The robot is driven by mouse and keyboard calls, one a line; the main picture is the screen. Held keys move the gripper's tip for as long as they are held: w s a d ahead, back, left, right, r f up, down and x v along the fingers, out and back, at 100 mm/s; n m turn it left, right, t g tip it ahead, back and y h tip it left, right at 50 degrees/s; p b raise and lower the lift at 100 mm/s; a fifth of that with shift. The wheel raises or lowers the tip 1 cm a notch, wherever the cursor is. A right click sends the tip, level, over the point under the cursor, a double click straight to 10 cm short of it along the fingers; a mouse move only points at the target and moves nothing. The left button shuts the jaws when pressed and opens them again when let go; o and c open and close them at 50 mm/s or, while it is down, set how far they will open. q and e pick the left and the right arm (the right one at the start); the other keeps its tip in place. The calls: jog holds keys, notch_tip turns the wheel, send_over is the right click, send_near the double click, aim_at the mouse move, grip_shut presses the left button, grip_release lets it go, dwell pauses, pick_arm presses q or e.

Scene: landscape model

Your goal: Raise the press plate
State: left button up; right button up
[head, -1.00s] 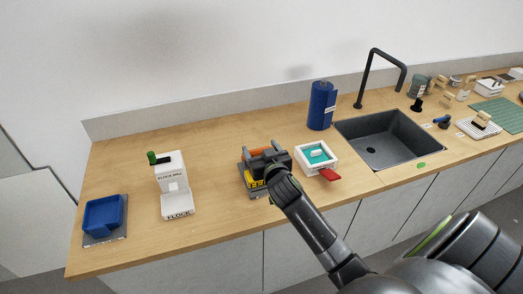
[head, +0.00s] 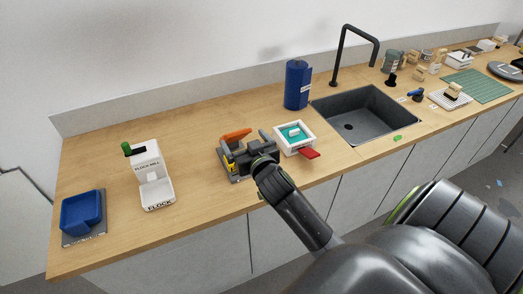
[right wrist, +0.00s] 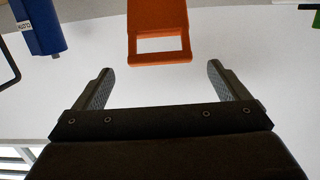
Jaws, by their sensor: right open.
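The press (head: 236,176) stands near the counter's front edge in the head view, a small grey and yellow device with an orange handle (head: 236,135) on top. My right gripper (head: 246,153) is at the press's right side, dark and partly covering it, so the press plate cannot be made out. In the right wrist view the orange handle (right wrist: 158,48) has a slot near its end. It lies ahead of the open, empty fingers of the right gripper (right wrist: 159,72), lined up between them and apart from them. My left gripper is not in view.
A blue cylinder (head: 297,85) and the sink (head: 365,113) stand beyond. The white flock mill (head: 150,175) and a blue bin (head: 82,212) are left, with free counter between.

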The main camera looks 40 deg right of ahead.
jog(key=b+v, duration=0.2)
jog(key=v, duration=1)
jog(key=shift+r, duration=0.1)
jog(key=s+f+n+g+y, duration=0.2)
jog(key=s+f+g, duration=1.1)
jog(key=s+f, duration=0.55)
notch_tip(320, 180, down, 25)
jog(key=s+d+b, duration=0.1)
jog(key=s+f+g+b, duration=0.1)
jog(key=s+f+g, duration=0.1)
jog(key=s+f, duration=1.3)
jog(key=shift+a+f+y, duration=0.15)
jog(key=shift+a+y, duration=0.25)
jog(key=shift+a, duration=0.1)
